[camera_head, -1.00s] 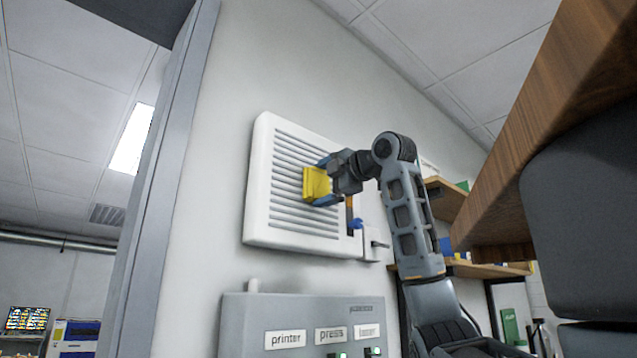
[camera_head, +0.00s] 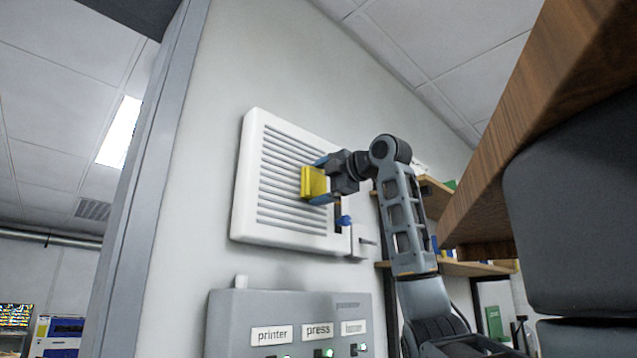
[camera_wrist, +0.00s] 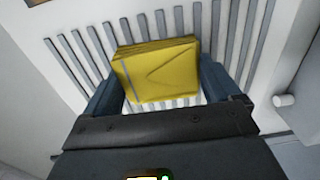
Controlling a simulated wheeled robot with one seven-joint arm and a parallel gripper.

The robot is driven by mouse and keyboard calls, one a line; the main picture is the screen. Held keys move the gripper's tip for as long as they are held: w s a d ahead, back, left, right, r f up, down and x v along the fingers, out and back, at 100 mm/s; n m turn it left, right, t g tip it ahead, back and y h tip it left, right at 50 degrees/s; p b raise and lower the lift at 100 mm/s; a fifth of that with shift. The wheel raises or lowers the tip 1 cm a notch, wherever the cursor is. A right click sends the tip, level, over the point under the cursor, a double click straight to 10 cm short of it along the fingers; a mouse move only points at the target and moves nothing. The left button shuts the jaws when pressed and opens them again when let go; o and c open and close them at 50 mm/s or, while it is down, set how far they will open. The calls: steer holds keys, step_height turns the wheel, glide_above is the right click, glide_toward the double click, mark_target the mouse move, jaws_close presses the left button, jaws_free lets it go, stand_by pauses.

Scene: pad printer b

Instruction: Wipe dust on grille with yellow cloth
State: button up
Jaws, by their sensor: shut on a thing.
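The white grille (camera_head: 268,204) with dark horizontal slats is mounted on the wall, and its slats also fill the upper part of the wrist view (camera_wrist: 205,30). My gripper (camera_head: 318,184) is shut on the folded yellow cloth (camera_head: 312,182), one blue finger on each side of it. In the wrist view the cloth (camera_wrist: 160,72) sits between the fingers, in front of the middle slats. It looks close to or against the slats, but I cannot tell whether it touches. I cannot make out any dust on the visible slats. The gripper hides part of the grille's right side.
A grey panel (camera_head: 230,325) with labels reading printer and press stands below the grille. A small blue knob (camera_head: 345,220) and a bracket (camera_head: 362,243) are at the grille's lower right. A wooden shelf (camera_head: 470,268) is behind my arm. A wooden edge (camera_head: 530,110) overhangs at right.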

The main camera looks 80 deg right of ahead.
steer(key=shift+d+f, duration=0.1)
steer(key=shift+d, duration=0.1)
steer(key=shift+s+d+f, duration=0.1)
steer(key=shift+s+d, duration=0.65)
steer(key=shift+d, duration=0.3)
steer(key=shift+s, duration=0.1)
steer(key=b+v, duration=0.1)
steer(key=v, duration=0.6)
